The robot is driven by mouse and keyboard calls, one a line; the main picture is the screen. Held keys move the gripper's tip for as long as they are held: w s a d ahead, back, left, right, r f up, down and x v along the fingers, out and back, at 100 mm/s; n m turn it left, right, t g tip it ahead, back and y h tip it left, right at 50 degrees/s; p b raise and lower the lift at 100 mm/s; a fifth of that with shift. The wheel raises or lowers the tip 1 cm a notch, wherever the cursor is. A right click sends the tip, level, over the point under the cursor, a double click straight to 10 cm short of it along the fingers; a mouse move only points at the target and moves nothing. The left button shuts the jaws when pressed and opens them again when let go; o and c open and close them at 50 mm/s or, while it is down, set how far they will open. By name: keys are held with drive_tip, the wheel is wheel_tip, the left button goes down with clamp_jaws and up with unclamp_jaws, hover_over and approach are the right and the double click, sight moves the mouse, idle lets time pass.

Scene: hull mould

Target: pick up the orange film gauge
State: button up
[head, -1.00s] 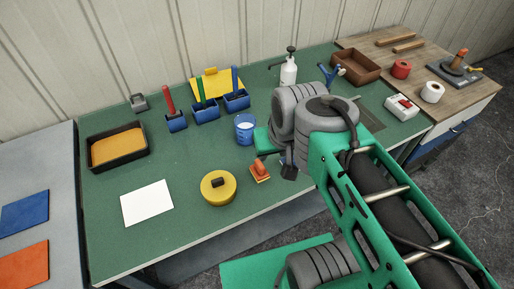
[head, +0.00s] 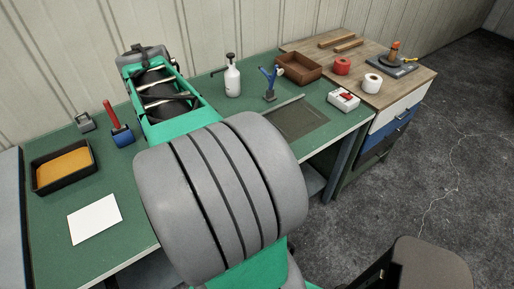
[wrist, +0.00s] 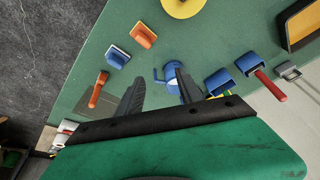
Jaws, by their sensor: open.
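A small orange block-like piece (wrist: 143,36), which looks like the orange film gauge, lies on the green bench near its edge in the wrist view. A similar blue piece (wrist: 117,57) lies beside it, and a longer orange-handled tool (wrist: 98,90) lies further to the lower left. My gripper (wrist: 158,82) is open and empty, its two dark fingers spread above the bench. The orange piece is ahead of the fingertips and to their left, apart from them. In the head view my arm hides that part of the bench and the gripper.
A blue mug (wrist: 171,74) shows between and just beyond the fingertips. Blue holders (wrist: 220,82) stand to the right, one with a red handle. A yellow disc (wrist: 183,5) lies at the top. A white sheet (head: 94,219) and a black tray (head: 63,168) lie on the bench's left.

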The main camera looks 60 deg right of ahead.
drive_tip(key=s+d+f+m+g, duration=0.1)
drive_tip(key=s+d+f+m, duration=0.1)
drive_tip(key=d, duration=0.5)
drive_tip(key=s+d+f+m+g+b, duration=0.1)
drive_tip(key=s+d+f+m, duration=0.1)
drive_tip(key=s+d+m, duration=0.3)
drive_tip(key=s+d+f+m+g, duration=0.1)
drive_tip(key=s+d+f+m, duration=0.2)
drive_tip(key=s+d, duration=0.4)
drive_tip(key=shift+d+f+b, duration=0.1)
drive_tip(key=shift+d+b, duration=0.2)
drive_tip(key=shift+d, duration=1.1)
drive_tip(key=p+x, duration=0.1)
drive_tip(key=x, duration=0.2)
drive_tip(key=p+x, duration=0.1)
drive_tip(key=x, duration=0.3)
drive_tip(key=shift+w+d+f, duration=0.1)
drive_tip(key=shift+w+f, duration=0.1)
clamp_jaws()
